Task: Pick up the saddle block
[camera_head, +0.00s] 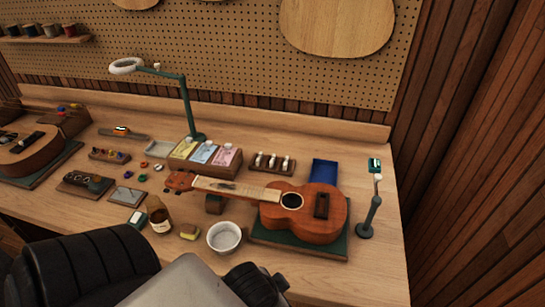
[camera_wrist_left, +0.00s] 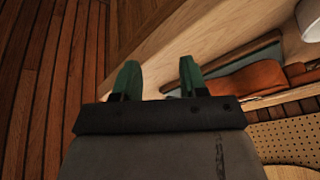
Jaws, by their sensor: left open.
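A brown ukulele (camera_head: 293,207) lies on a green mat (camera_head: 270,240) at the right of the bench, its neck pointing left over a small dark support (camera_head: 214,204). A dark block (camera_head: 322,205) sits at its bridge; it may be the saddle block, but I cannot tell for certain. My left gripper (camera_wrist_left: 159,78) shows two green fingers set apart, open with nothing between them. In the left wrist view, part of the ukulele (camera_wrist_left: 250,80) and the mat (camera_wrist_left: 235,65) lie beyond the right finger. My left fingers do not show in the head view. My right gripper is not in view.
A white bowl (camera_head: 224,237), a bottle (camera_head: 160,221) and a yellow piece (camera_head: 189,232) stand near the front edge. A packet box (camera_head: 205,160), a lamp (camera_head: 187,105), a blue tray (camera_head: 325,172) and a small stand (camera_head: 368,218) surround the ukulele. The right front corner is bare.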

